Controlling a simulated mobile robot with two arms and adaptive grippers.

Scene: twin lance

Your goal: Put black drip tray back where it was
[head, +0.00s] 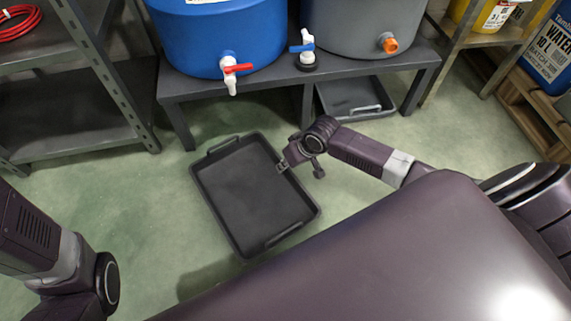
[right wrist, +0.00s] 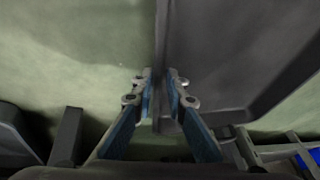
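A black drip tray (head: 250,190), rectangular with a handle at each short end, is in front of the bench in the head view, at or just above the green floor; I cannot tell if it touches. My right gripper (head: 284,166) is at the middle of its right long wall. In the right wrist view, the fingers (right wrist: 163,95) stand on both sides of the tray wall (right wrist: 161,45) and close on it. A second black tray (head: 345,94) lies under the right half of the bench. My left arm shows at lower left; its gripper is out of view.
A dark bench (head: 270,82) carries a blue barrel (head: 215,35) and a grey barrel (head: 360,28) with taps at the front. The floor under its left half looks empty. A bench leg (head: 303,103) divides the halves. Metal shelves (head: 85,100) stand left, a wooden crate (head: 525,108) right.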

